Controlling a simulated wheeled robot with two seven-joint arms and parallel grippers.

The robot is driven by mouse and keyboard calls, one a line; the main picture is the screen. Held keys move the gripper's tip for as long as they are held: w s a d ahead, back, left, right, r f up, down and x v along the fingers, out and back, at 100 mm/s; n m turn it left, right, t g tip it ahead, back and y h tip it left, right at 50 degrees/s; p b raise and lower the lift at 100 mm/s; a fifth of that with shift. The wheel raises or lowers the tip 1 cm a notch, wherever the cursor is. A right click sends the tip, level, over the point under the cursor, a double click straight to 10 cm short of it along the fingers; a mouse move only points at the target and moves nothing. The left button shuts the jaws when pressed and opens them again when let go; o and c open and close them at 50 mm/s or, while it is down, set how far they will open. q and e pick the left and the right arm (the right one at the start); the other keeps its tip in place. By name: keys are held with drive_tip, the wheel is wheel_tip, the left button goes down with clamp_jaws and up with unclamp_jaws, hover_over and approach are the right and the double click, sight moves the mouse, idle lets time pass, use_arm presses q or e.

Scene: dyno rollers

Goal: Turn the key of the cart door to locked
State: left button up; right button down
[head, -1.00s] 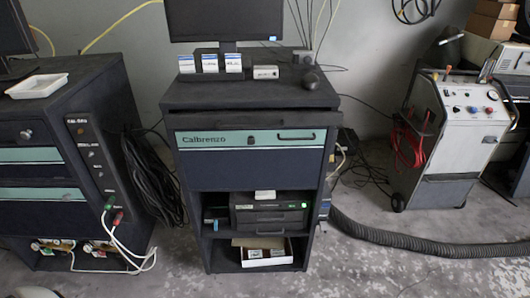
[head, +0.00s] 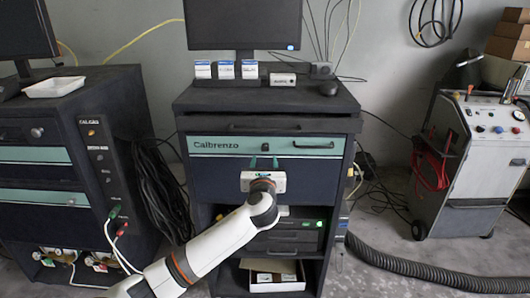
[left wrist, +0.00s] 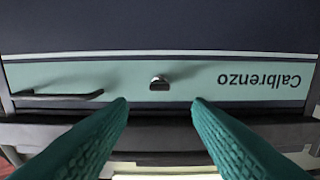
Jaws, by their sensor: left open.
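The dark cart (head: 340,125) stands in the middle, with a teal-striped door (head: 215,145) marked "Calbrenzo". In the left wrist view the door's stripe (left wrist: 60,75) appears upside down. A small dark key or lock knob (left wrist: 159,83) sits on the stripe there, between a black bar handle (left wrist: 60,95) and the lettering. My right gripper is out of view.
A monitor (head: 243,25), small boxes (head: 225,69) and a dark round object (head: 328,89) are on the cart top. Another dark cabinet (head: 40,155) stands left. A grey wheeled machine (head: 470,150) stands right. A ribbed hose (head: 420,272) lies on the floor.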

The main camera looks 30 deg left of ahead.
sight(265, 150)
use_arm(q)
drive_tip(key=x, duration=0.7)
drive_tip(key=shift+w, duration=0.15)
drive_tip(key=shift+c, duration=0.5)
drive_tip(key=shift+f, duration=0.1)
drive_tip(key=c, duration=0.9)
